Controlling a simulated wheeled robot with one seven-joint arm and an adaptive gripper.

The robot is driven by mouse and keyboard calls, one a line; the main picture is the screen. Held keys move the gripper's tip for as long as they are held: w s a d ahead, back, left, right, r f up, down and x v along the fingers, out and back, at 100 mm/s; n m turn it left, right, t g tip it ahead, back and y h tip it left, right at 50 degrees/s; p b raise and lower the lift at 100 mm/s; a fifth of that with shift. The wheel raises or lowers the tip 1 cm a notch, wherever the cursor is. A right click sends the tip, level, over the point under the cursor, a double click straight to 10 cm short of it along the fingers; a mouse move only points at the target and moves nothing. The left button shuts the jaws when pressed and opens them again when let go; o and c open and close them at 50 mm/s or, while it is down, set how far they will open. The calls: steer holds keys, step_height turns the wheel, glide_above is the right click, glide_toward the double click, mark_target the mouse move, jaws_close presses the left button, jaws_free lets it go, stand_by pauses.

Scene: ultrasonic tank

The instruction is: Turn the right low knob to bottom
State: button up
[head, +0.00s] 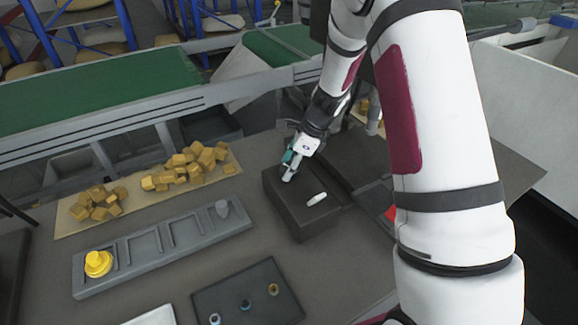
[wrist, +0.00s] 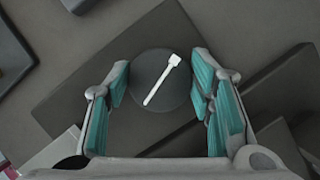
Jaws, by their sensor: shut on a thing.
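My gripper (head: 289,170) is low over the back left of a dark box (head: 306,220) in the head view. In the wrist view the teal-padded fingers of my gripper (wrist: 163,88) stand on both sides of a dark round knob (wrist: 144,72), shut on its edges. A white pointer lies across this knob, its wide end up and right, its thin end down and left. In the head view a white pointer mark (head: 317,199) shows on the box, right of and nearer than my gripper. My gripper partly hides the box top there.
A grey compartment tray (head: 165,272) holding a yellow piece (head: 98,263) lies to the left. Yellow blocks (head: 190,165) lie on a mat behind it. A dark tray with small rings (head: 262,273) is in front. A conveyor (head: 110,88) runs along the back.

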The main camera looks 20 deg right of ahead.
steer(key=n+g+b, duration=0.1)
steer(key=n, duration=0.2)
steer(key=n+g+b, duration=0.2)
steer(key=n, duration=0.2)
steer(key=shift+w+f, duration=0.1)
steer(key=n+g+b, duration=0.1)
steer(key=n+b, duration=0.1)
steer(key=n, duration=0.1)
steer(key=shift+n, duration=0.4)
steer(key=shift+n+g+h+b, duration=0.45)
steer(key=shift+n+g+h, duration=0.05)
steer(key=shift+n, duration=1)
steer(key=o, duration=1.2)
steer(key=shift+c, duration=0.2)
steer(key=v, duration=0.7)
steer(key=shift+r, duration=0.3)
